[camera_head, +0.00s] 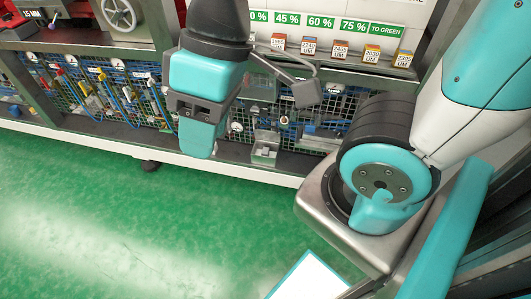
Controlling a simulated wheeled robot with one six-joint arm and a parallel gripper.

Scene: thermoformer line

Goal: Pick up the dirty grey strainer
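My gripper (202,138) hangs at the upper middle, in front of the line's lower shelf, with its teal end pointing down. Its fingers are seen from the back, so I cannot see a gap between them or anything held. I cannot make out a dirty grey strainer for certain. A small grey metal piece (265,148) stands on the shelf edge to the right of my gripper, apart from it in the picture; I cannot tell what it is.
Small labelled boxes (340,52) stand on the ledge above, under green percentage signs (320,23). A grey wheel (118,14) is at the upper left. The green floor (110,220) in front is clear.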

